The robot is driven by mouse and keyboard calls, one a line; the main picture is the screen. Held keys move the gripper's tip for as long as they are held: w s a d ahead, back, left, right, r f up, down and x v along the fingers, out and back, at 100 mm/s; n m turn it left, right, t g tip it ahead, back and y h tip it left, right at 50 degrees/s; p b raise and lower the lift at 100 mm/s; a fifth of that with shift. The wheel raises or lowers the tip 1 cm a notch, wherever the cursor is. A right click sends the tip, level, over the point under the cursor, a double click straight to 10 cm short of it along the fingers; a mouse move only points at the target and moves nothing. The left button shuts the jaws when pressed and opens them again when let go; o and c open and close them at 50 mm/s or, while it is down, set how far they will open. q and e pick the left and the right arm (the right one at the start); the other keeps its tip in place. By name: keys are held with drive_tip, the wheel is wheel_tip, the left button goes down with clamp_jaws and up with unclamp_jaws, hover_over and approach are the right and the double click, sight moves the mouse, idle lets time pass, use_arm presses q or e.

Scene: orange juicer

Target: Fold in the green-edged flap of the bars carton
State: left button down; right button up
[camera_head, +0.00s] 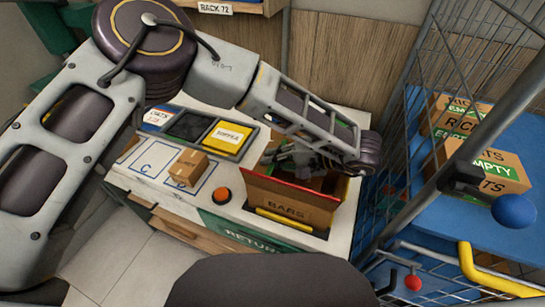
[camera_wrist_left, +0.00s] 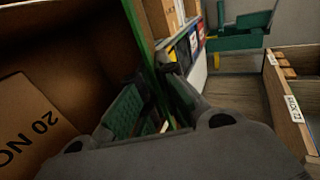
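The bars carton (camera_head: 288,213) stands open on the white worktop, with a red-edged flap along its near side. In the left wrist view its dark brown inside (camera_wrist_left: 60,45) fills the left, with a box in it marked "20 NO" (camera_wrist_left: 35,120). The green-edged flap (camera_wrist_left: 139,30) runs down the middle of that view. My left gripper (camera_head: 287,152) is over the far part of the carton. In the wrist view its fingers (camera_wrist_left: 153,72) are apart, one on each side of the green edge. I cannot tell whether they touch it. My right gripper is not in view.
A small brown box (camera_head: 188,167) sits left of the carton, near an orange button (camera_head: 221,195). Coloured bins (camera_head: 226,138) stand behind. A wire cart (camera_head: 410,130) with cartons on blue (camera_head: 490,170) stands close on the right.

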use_arm(q)
drive_tip(key=c, duration=1.7)
unclamp_jaws()
drive_tip(key=v, duration=0.7)
drive_tip(key=shift+d, duration=0.2)
drive_tip(key=shift+s+r, duration=0.1)
drive_tip(key=shift+c, duration=0.2)
